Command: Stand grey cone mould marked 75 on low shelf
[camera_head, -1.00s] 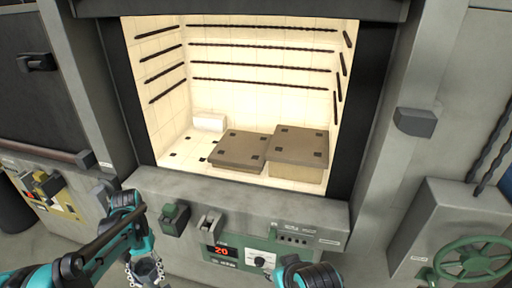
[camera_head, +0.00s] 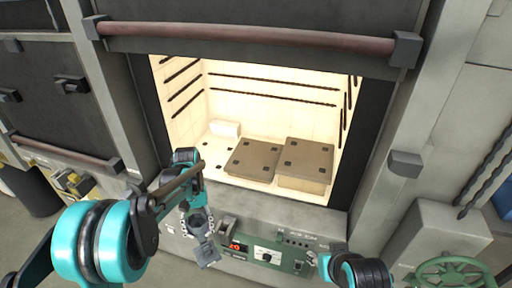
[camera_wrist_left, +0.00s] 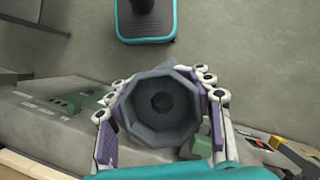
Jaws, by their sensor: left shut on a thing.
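My left gripper (camera_head: 201,228) is shut on a grey cone mould (camera_head: 206,252), held in front of the furnace's front sill. In the left wrist view the mould (camera_wrist_left: 160,104) shows end-on as a faceted grey ring with a dark hollow, between the fingers of the left gripper (camera_wrist_left: 162,112). No number can be read on it. The low shelf (camera_head: 253,160) is the brown plate at the left inside the lit chamber; it is empty. The higher shelf (camera_head: 306,157) stands right beside it, also empty. Only part of my right arm shows at the bottom; its gripper is hidden.
The furnace opening has its raised door with a brown bar (camera_head: 250,36) above. A white block (camera_head: 225,128) sits at the chamber's back left. A green control panel (camera_head: 268,252) and a green handwheel (camera_head: 452,276) are in front. The chamber space above the shelves is free.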

